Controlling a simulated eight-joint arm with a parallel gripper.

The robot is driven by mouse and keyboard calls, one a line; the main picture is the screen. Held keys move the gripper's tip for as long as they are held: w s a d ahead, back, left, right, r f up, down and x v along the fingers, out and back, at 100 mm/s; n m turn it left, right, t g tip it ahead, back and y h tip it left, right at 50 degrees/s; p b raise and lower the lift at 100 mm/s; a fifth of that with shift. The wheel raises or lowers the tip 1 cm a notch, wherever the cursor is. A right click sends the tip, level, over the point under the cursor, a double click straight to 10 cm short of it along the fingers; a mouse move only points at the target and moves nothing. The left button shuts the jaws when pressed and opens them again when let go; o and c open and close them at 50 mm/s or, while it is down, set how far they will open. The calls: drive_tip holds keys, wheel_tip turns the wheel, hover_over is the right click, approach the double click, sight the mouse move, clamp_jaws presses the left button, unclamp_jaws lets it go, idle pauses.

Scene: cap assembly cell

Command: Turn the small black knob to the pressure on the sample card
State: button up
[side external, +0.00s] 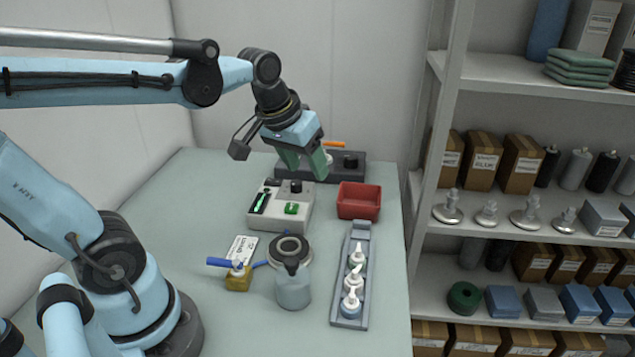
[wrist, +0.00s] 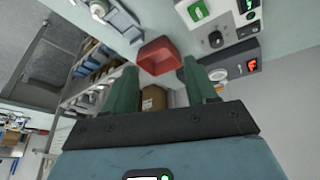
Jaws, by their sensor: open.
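A small black knob (side external: 296,187) sits on the back right of a pale grey box (side external: 268,222) with a green bar display and a green button. In the wrist view the knob (wrist: 215,40) is at upper right. A second black knob (side external: 350,162) is on the dark grey unit behind.
The dark grey unit (wrist: 238,56) shows a red display in the wrist view. A red bin (side external: 358,201) stands right of the box. Shelves stand right.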

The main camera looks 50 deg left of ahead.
drive_tip(key=w+a+r+n+g, duration=0.1)
drive_tip(key=w+a+n+g, duration=0.1)
drive_tip(key=w+a+n, duration=0.3)
drive_tip(key=n+g, duration=0.2)
drive_tip(key=g, duration=0.1)
hover_over(296, 182)
drive_tip(key=f, duration=0.2)
drive_tip(key=shift+h, duration=0.3)
wheel_tip(296, 182, down, 11)
drive_tip(key=c, duration=1.1)
drive_tip(key=shift+o, duration=0.2)
